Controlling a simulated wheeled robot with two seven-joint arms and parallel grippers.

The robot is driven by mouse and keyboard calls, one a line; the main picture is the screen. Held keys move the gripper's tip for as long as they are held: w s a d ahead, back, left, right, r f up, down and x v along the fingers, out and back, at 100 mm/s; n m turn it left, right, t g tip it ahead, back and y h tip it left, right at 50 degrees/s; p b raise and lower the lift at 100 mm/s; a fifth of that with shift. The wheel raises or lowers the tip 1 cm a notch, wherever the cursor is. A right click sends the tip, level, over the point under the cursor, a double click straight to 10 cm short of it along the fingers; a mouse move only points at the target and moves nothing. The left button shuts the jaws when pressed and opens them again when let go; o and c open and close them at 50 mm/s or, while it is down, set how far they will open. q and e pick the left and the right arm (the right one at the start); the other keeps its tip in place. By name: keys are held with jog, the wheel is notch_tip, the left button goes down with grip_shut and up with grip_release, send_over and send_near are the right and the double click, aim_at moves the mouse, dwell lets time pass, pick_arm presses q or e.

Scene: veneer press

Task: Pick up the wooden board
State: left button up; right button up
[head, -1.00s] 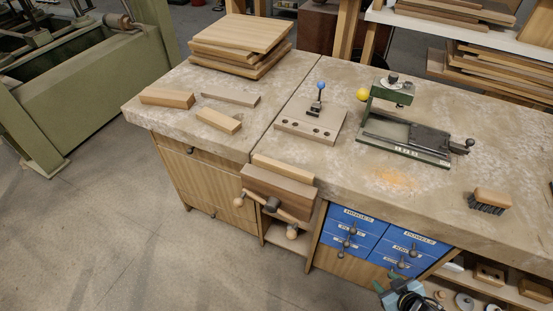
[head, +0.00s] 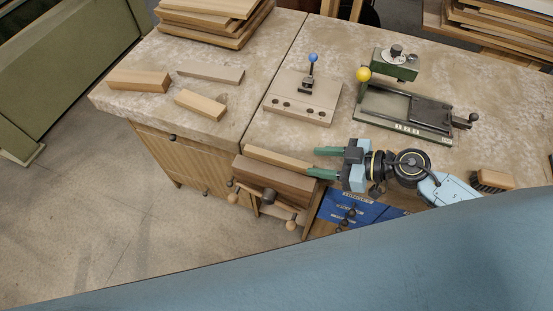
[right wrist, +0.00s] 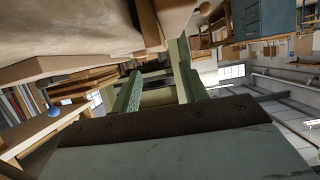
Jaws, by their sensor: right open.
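Several flat wooden boards lie stacked (head: 215,20) at the back left of the bench, cut off by the top of the head view. Three small wood pieces lie in front: a thick block (head: 138,80), a thin grey-brown strip (head: 211,73) and a short block (head: 200,105). A pale wooden strip (head: 275,157) lies along the bench front above the brown vise jaw (head: 272,178). My right gripper (head: 319,162) is open, its green fingers pointing left near the right end of that strip. Its fingers also show in the right wrist view (right wrist: 158,82), with nothing gripped. My left gripper is out of view.
A drilled plate with a blue-knobbed lever (head: 305,95) and a green press with a yellow knob (head: 405,110) stand on the bench (head: 255,60). A brush (head: 492,180) lies at right. Open floor (head: 90,215) lies left.

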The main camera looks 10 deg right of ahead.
aim_at(284, 159)
jog(key=x, duration=0.3)
jog(key=shift+a+f, duration=0.1)
jog(key=shift+a, duration=0.1)
jog(key=b+x, duration=0.1)
jog(key=x, duration=0.2)
jog(key=shift+w+d+f, duration=0.1)
jog(key=shift+b+x, duration=0.45)
jog(key=shift+x, duration=0.55)
jog(key=shift+w+f, duration=0.1)
jog(key=shift+c, duration=0.6)
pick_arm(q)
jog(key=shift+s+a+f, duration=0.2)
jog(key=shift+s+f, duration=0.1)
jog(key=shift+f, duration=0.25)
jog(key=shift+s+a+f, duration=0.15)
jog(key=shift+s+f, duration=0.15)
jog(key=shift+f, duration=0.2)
pick_arm(e)
grip_shut()
